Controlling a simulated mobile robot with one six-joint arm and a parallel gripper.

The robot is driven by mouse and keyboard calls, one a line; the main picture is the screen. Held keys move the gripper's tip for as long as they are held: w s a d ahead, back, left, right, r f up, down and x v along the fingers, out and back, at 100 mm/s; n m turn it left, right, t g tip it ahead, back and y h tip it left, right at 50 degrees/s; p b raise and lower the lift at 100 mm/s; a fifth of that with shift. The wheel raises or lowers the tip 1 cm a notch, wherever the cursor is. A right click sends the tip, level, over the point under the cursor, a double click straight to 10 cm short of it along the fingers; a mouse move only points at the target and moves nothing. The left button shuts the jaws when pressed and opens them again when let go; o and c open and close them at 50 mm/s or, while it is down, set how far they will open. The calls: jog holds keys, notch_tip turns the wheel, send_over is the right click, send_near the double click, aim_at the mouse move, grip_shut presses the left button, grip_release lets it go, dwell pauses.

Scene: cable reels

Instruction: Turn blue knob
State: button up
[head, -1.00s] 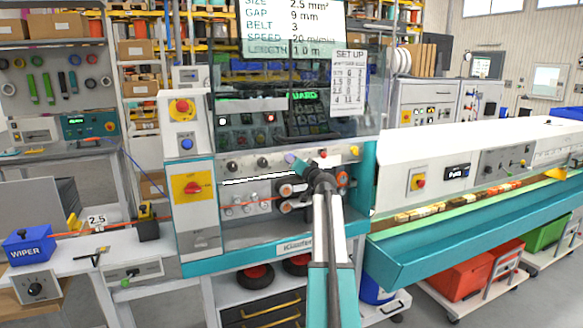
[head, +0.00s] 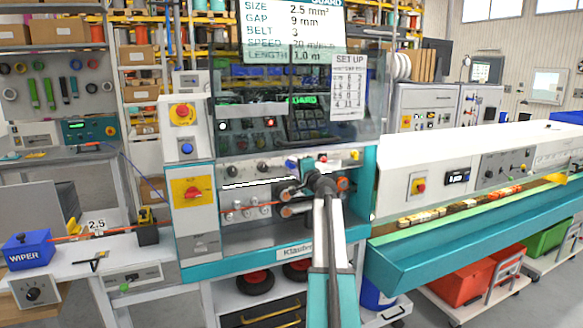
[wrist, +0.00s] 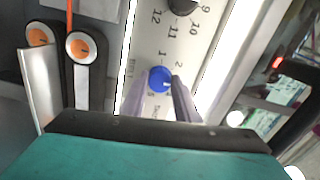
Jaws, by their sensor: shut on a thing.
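The blue knob (wrist: 160,79) sits on a pale panel in the wrist view, with printed numbers 1 and 2 beside it. Its exact pointer direction is too small to tell. My gripper (wrist: 158,84) has its two pale fingers on either side of the knob and is shut on it. In the head view my gripper (head: 319,181) is at the front of the machine, right of the middle of its panel. A small blue patch, apparently the knob (head: 291,163), shows just left of it. My wrist hides part of the panel there.
Above the hand hangs a clear guard (head: 235,125). Orange-centred rollers (wrist: 85,46) and an orange cable are close by in the wrist view. A dark knob (wrist: 183,4) with larger numbers is on the same panel. A teal trough (head: 470,232) runs off to the right.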

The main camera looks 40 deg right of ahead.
jog(key=shift+w+a+r+m, duration=0.15)
jog(key=shift+w+r+m, duration=0.1)
jog(key=shift+m, duration=0.35)
jog(key=o, duration=1)
jog(key=shift+f, duration=0.15)
jog(key=shift+o, duration=0.2)
jog(key=shift+s+f, duration=0.1)
jog(key=shift+s, duration=0.05)
jog(key=shift+v, duration=1.15)
jog(key=b+v, duration=0.2)
jog(key=v, duration=0.9)
jog(key=shift+b, duration=0.3)
